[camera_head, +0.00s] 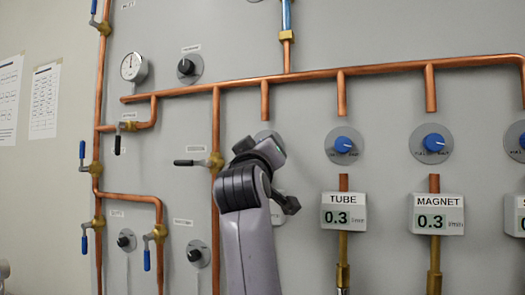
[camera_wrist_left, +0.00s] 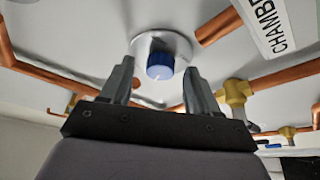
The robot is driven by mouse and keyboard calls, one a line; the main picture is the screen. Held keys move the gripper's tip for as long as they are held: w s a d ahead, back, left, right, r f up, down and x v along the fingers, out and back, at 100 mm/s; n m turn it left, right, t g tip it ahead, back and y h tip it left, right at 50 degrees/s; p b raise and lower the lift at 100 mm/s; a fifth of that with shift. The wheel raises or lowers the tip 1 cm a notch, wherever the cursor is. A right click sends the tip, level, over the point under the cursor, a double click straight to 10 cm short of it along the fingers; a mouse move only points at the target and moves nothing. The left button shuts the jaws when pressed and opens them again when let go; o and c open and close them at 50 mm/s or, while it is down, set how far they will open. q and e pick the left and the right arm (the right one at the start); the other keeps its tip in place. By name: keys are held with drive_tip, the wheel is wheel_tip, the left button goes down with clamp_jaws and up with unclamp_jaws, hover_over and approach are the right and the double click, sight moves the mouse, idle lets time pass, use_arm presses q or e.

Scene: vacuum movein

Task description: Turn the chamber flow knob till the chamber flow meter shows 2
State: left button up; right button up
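The chamber flow knob (camera_wrist_left: 160,66) is a blue knob with a white mark on a round grey plate, seen in the left wrist view. My left gripper (camera_wrist_left: 160,75) is open, one finger on each side of the knob, with visible gaps. How deep the fingertips reach around it I cannot tell. In the head view my left arm covers the knob; only the top of its round plate (camera_head: 266,135) shows. The chamber meter is mostly hidden behind my arm and its reading cannot be seen. Part of the CHAMBER label (camera_wrist_left: 268,25) shows in the wrist view. My right gripper is not in view.
To the right are the TUBE meter (camera_head: 344,212) and MAGNET meter (camera_head: 436,214), both reading 0.3, below blue knobs (camera_head: 343,145) (camera_head: 431,143). Copper pipes (camera_head: 215,140) and a black-handled valve (camera_head: 198,162) lie close on the left. A round gauge (camera_head: 133,67) is upper left.

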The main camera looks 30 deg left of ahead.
use_arm(q)
drive_tip(key=b+v, duration=0.2)
drive_tip(key=v, duration=0.5)
drive_tip(key=shift+b, duration=0.35)
